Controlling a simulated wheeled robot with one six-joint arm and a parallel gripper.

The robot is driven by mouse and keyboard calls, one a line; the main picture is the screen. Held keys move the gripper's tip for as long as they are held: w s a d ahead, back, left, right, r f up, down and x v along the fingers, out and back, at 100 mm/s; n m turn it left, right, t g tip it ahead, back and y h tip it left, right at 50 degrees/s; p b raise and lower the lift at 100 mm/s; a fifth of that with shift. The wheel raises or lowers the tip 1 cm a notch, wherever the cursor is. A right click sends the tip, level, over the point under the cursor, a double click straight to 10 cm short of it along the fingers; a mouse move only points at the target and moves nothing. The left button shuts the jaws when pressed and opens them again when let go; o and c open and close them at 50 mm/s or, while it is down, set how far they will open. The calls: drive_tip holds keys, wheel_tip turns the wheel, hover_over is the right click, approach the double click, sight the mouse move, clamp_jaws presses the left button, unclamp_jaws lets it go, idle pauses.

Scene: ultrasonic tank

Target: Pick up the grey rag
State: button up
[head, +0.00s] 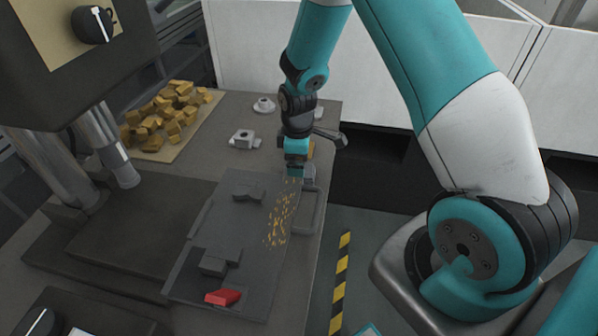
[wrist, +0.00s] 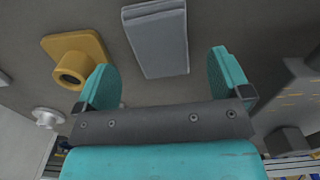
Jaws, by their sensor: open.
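The grey rag (wrist: 158,40) appears as a flat, folded rectangle on the dark table in the wrist view. It lies ahead of my gripper (wrist: 162,62), between the lines of its two teal fingers. The fingers are spread wide and nothing is held between them. In the head view my gripper (head: 296,174) points down near the table's right edge. A small grey shape there (head: 310,174), just right of the fingers, seems to be the rag, partly hidden by the gripper. I cannot tell the exact gap between the fingers and the rag.
A yellow part with a round hole (wrist: 74,60) lies left of the rag. Pale metal parts (head: 243,139) stand farther back. A dark plate (head: 232,240) with yellow flecks, dark blocks and a red block (head: 222,297) lies nearer. A machine with columns (head: 117,160) stands at left.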

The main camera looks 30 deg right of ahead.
drive_tip(key=shift+s+d+f+p, duration=0.15)
drive_tip(key=shift+f+p, duration=0.2)
drive_tip(key=shift+f, duration=1.6)
drive_tip(key=c, duration=1)
drive_tip(key=shift+r, duration=0.1)
wheel_tip(320, 180, up, 20)
drive_tip(key=shift+f+b, duration=0.1)
drive_tip(key=shift+b, duration=0.8)
drive_tip(key=o, duration=0.4)
drive_tip(key=c, duration=0.3)
drive_tip(key=shift+c, duration=0.2)
